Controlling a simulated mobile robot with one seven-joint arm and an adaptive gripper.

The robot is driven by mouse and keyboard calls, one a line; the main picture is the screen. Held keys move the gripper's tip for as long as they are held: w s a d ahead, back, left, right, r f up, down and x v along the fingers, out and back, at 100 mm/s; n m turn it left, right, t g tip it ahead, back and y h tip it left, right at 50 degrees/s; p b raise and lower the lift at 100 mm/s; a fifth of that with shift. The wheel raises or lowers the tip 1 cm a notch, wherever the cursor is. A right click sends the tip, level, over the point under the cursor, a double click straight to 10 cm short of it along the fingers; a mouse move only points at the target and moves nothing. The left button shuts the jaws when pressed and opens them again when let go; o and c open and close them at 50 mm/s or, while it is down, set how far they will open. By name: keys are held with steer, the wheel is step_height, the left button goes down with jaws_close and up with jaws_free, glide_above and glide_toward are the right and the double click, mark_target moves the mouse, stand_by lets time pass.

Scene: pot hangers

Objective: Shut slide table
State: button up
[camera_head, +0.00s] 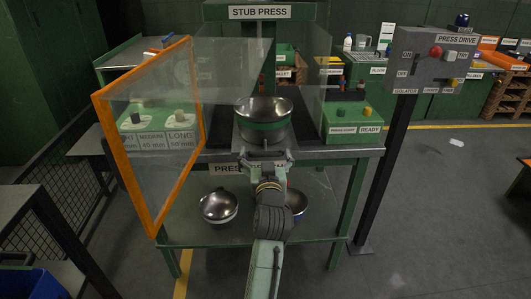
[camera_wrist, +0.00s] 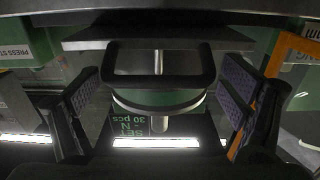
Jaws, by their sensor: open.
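The slide table (camera_head: 240,143) is a grey plate at the front of the green stub press (camera_head: 215,12). A steel bowl with a green band (camera_head: 263,120) sits on it, and the plate sticks out toward me. My gripper (camera_head: 265,158) is at the plate's front edge, below the bowl. In the wrist view my gripper (camera_wrist: 160,115) is open, with one padded finger on each side of a black loop that looks like the handle (camera_wrist: 205,68). The fingers appear apart from the loop. The wrist view seems upside down, and the depth between fingers and loop is unclear.
An orange-framed clear guard door (camera_head: 152,230) stands swung open at the left. A green control box (camera_head: 353,117) is on the right of the press bench. Steel bowls (camera_head: 219,206) sit on the lower shelf. A grey isolator box (camera_head: 430,60) stands on a post at the right.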

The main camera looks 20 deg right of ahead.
steer(key=shift+w, duration=0.1)
steer(key=c, duration=1.4)
steer(key=shift+w, duration=0.15)
steer(key=b+x, duration=0.1)
steer(key=x, duration=1.4)
steer(key=shift+w, duration=0.55)
